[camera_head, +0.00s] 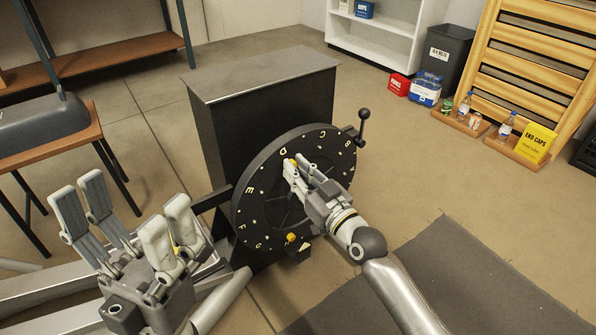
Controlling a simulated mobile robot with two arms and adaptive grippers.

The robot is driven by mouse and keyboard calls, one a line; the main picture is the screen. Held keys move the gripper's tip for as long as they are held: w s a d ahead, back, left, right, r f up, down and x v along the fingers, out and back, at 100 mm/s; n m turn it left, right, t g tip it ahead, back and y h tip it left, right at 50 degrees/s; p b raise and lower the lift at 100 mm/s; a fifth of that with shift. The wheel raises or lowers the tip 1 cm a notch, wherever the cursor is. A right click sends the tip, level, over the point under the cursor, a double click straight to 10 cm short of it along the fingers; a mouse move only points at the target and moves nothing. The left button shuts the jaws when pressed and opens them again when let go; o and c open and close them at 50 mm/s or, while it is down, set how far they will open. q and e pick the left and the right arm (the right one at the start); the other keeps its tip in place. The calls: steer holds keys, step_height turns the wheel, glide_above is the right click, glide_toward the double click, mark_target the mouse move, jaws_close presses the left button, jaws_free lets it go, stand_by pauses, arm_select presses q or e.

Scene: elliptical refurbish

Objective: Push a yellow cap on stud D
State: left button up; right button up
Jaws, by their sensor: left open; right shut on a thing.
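A dark round wheel (262,222) with pale letters and small studs around its rim stands tilted in front of a dark box-shaped cabinet. The letter D (283,150) shows near the top of the wheel. My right gripper (293,166) is at the wheel's face just below the D, shut on a yellow cap (294,161). Only a sliver of this cap shows at the fingertips. The fingers hide stud D, so I cannot tell whether cap and stud touch. Another yellow cap (291,237) sits low at the wheel's front. My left gripper (121,207) is open and empty, left of the wheel.
A crank handle (364,117) sticks out at the wheel's upper right. The cabinet (265,105) stands behind it. A wooden bench (88,150) is at the left. A yellow END CAPS box (535,143) stands by the slatted wooden rack at the right.

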steer(key=shift+w+a, duration=0.3)
steer(key=shift+w, duration=0.1)
stand_by(0.3)
steer(key=o, duration=0.7)
steer(key=v, duration=1.2)
steer(key=shift+s, duration=0.1)
